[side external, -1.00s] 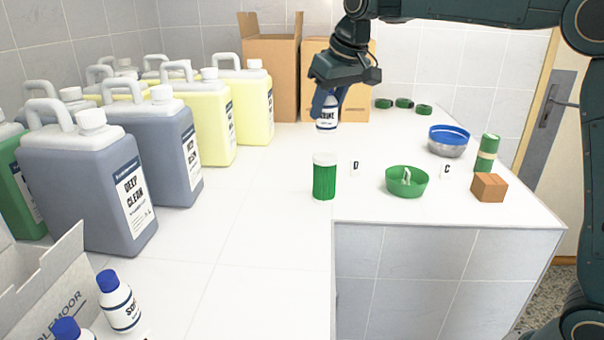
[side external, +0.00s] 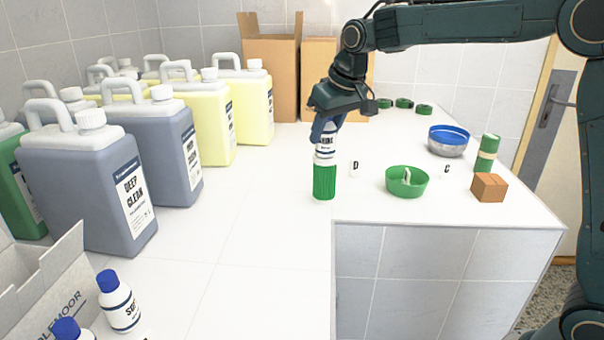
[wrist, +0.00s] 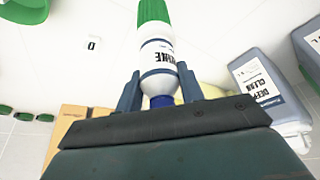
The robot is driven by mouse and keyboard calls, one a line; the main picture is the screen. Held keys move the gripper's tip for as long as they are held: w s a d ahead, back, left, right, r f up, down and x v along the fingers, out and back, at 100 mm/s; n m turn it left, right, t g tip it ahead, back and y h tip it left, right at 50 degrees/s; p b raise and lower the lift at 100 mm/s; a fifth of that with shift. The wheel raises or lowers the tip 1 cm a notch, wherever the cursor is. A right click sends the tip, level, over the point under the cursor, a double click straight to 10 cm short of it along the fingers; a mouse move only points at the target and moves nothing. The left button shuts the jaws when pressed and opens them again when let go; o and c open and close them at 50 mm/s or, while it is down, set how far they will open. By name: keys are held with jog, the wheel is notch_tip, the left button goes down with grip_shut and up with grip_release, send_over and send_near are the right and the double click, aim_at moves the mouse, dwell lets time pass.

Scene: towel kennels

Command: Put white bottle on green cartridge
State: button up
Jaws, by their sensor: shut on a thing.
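The white bottle (side external: 325,146) with a dark label print is held upright in my gripper (side external: 327,122), which is shut on its upper part. Its blue cap shows between the fingers in the wrist view, where the gripper (wrist: 160,92) grips the bottle (wrist: 157,60). The green cartridge (side external: 324,183) stands upright on the white counter, directly under the bottle. The bottle's base appears to meet the cartridge top; I cannot tell whether it rests its weight there. The green cartridge (wrist: 153,11) also shows beyond the bottle's base in the wrist view.
A green bowl (side external: 407,182), a blue-rimmed bowl (side external: 448,142), a brown box (side external: 489,187) and a green cylinder (side external: 487,153) stand to the right. Large jugs (side external: 88,185) line the left. White-and-blue bottles (side external: 119,303) stand front left. The counter left of the cartridge is clear.

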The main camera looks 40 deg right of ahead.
jog(key=shift+f, duration=0.1)
jog(key=o, duration=1)
jog(key=shift+o, duration=0.2)
jog(key=v, duration=1.2)
jog(key=shift+s, duration=0.15)
